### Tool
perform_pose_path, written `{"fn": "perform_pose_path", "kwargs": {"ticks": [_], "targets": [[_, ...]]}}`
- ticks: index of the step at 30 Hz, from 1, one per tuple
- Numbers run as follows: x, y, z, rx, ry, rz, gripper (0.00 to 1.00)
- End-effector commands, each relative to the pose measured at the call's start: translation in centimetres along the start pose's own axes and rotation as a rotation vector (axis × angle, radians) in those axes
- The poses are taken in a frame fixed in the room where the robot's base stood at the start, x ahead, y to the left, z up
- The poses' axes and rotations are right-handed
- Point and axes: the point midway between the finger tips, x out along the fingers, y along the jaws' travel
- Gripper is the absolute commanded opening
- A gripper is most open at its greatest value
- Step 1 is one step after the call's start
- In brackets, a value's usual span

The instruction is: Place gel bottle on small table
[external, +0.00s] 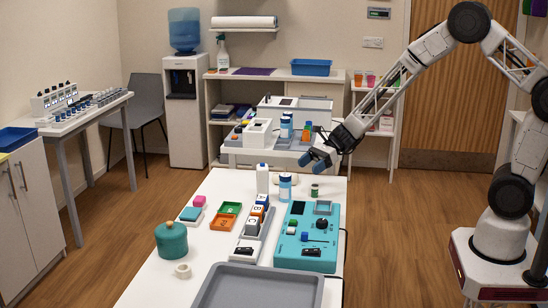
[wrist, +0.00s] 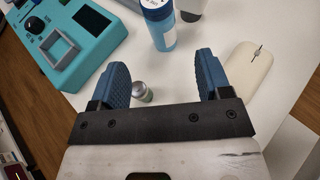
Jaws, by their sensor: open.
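A blue bottle with a white label and cap (external: 285,188) stands upright near the far end of the front white table (external: 225,187). I cannot tell for sure which is the gel bottle. My gripper (external: 316,158) is open and empty above the table's far right corner. In the wrist view, the blue bottle (wrist: 160,27) stands beyond my open fingers (wrist: 160,76), apart from them. A small green-labelled jar (wrist: 142,92) shows between the fingers. A smaller white table (external: 265,153) stands behind, carrying several items.
A cream rounded object (wrist: 248,68) lies right of my fingers in the wrist view. A teal device (external: 306,238), a rack of blocks (external: 247,240), coloured trays (external: 225,218) and a grey tray (external: 258,288) crowd the front table. The small table's top is mostly occupied.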

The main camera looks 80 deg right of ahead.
Motion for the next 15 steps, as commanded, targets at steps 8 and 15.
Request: {"fn": "perform_pose_path", "kwargs": {"ticks": [8,15], "targets": [[-0.3,2.0,2.2,-0.092,0.032,0.05,0.71],[-2.0,8.9,7.8,-0.398,0.135,0.213,0.71]]}}
